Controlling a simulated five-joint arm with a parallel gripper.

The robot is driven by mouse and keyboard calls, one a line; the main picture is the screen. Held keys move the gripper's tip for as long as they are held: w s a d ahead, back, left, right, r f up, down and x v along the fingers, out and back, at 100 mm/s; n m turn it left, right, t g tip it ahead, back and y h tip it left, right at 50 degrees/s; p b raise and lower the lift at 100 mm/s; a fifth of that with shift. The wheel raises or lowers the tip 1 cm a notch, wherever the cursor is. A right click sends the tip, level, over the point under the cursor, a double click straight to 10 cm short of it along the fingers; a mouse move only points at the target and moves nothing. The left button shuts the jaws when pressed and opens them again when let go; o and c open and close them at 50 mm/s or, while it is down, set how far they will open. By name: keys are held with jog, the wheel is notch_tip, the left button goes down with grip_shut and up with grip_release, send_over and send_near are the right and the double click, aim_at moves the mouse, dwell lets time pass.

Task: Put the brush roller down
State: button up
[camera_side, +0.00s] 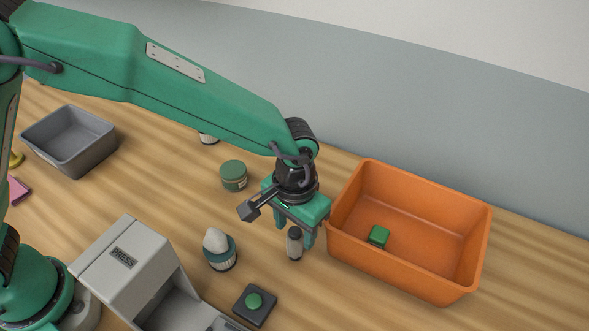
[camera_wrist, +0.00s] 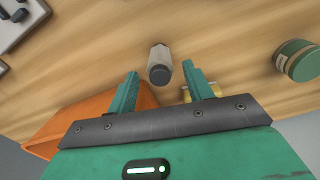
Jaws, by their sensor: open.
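The brush roller (camera_side: 295,245), a small pale grey cylinder with a dark end cap, stands upright on the wooden table, left of the orange bin. My gripper (camera_side: 296,233) is right above and around its upper part, pointing down. In the wrist view the brush roller (camera_wrist: 159,58) shows between and just beyond the fingertips. The two green fingers of my gripper (camera_wrist: 160,72) are spread, with a visible gap on each side of it. The brush roller's foot seems to rest on the table.
The orange bin (camera_side: 368,170) holds a green cube (camera_side: 378,236). A green jar (camera_side: 233,175), a white-topped round brush (camera_side: 217,248), a green button on a dark base (camera_side: 254,302) and a grey press box (camera_side: 125,258) stand around. A grey bin (camera_side: 68,137) is at the far left.

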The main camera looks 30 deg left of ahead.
notch_tip(320, 180, up, 8)
jog(key=shift+f, duration=0.1)
dwell(0.4)
dwell(0.4)
jog(key=shift+w+a+r, duration=0.1)
jog(key=shift+a+r, duration=0.1)
jog(key=shift+a, duration=0.05)
jog(key=s+a+r+n+t+h, duration=0.1)
jog(key=a+r, duration=0.3)
jog(key=a, duration=0.5)
jog(key=a+r+t, duration=0.1)
jog(key=a+r, duration=0.4)
jog(key=a, duration=0.3)
jog(key=s+a+n+t+y, duration=0.1)
jog(key=s+a+t, duration=0.2)
jog(key=s+a, duration=0.7)
jog(key=shift+s+a+r+t, duration=0.3)
jog(key=shift+s+a+r, duration=0.1)
jog(key=shift+a, duration=1.85)
